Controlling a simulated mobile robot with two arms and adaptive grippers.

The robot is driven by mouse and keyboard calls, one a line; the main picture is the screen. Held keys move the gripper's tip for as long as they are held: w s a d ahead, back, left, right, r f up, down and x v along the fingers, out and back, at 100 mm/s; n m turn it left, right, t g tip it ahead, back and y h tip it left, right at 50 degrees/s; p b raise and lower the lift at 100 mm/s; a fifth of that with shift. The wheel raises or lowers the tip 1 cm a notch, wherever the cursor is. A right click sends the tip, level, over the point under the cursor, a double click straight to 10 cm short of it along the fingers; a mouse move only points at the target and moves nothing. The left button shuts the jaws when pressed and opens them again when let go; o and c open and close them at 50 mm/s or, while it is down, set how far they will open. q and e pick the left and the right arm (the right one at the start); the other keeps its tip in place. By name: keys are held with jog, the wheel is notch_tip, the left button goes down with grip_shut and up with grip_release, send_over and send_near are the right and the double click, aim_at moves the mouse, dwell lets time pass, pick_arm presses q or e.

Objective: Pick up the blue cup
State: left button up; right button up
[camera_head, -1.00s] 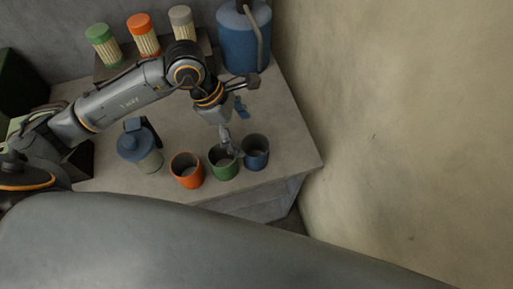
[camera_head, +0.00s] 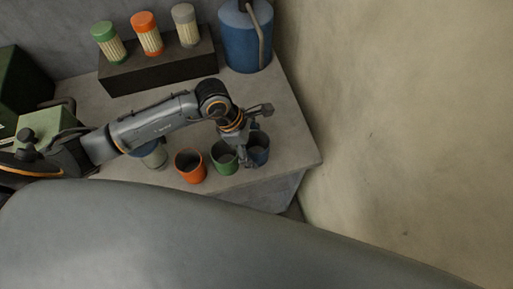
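The blue cup (camera_head: 260,150) stands upright at the right end of a row on the grey counter, partly covered by my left gripper. My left gripper (camera_head: 246,155) points down at the blue cup, with a finger at its left side, between it and the green cup (camera_head: 222,160). The other finger is hard to make out, so I cannot tell whether the gripper is closed on the cup. My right gripper is not in view.
An orange cup (camera_head: 190,168) stands left of the green cup. A blue-lidded jar (camera_head: 155,158) is partly behind my arm. A dark rack (camera_head: 160,70) with several shaker jars and a large blue container (camera_head: 246,42) stand at the back. A wall rises at the right.

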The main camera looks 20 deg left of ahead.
pick_arm(q)
jog(key=c, duration=1.3)
